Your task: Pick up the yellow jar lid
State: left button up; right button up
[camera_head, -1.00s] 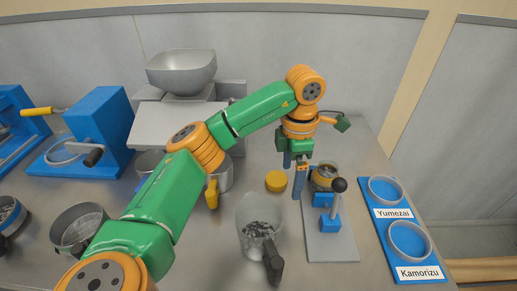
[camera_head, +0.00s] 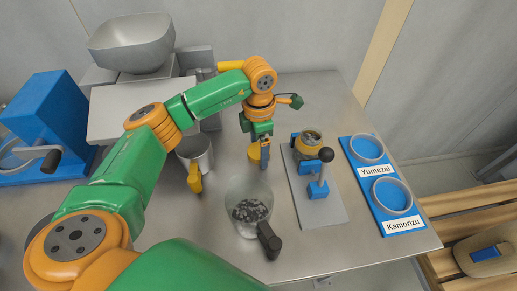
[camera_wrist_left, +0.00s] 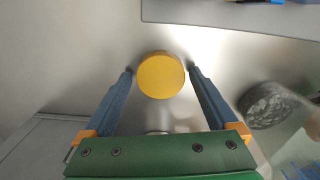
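The yellow jar lid (camera_head: 254,151) lies on the metal table, partly hidden behind my left gripper's fingers in the head view. In the left wrist view the round lid (camera_wrist_left: 160,75) sits between the fingertips, with a small gap on each side. My left gripper (camera_head: 256,150) points down over the lid, and it is open with nothing held. The same gripper (camera_wrist_left: 160,70) shows both blue fingers spread in the wrist view. I cannot tell the exact height of the fingertips above the table. My right gripper is not in view.
A clear jug (camera_head: 249,206) with dark pieces stands in front of the lid. A metal cup (camera_head: 196,152) is left. A lever press on a grey plate (camera_head: 318,208) and a blue tray (camera_head: 367,196) labelled Yumezai and Kamorizu are right. A grey hopper (camera_head: 131,43) stands behind.

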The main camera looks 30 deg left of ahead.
pick_arm(q)
jog(key=shift+d, duration=0.1)
jog(key=c, duration=1)
jog(key=shift+r, duration=0.1)
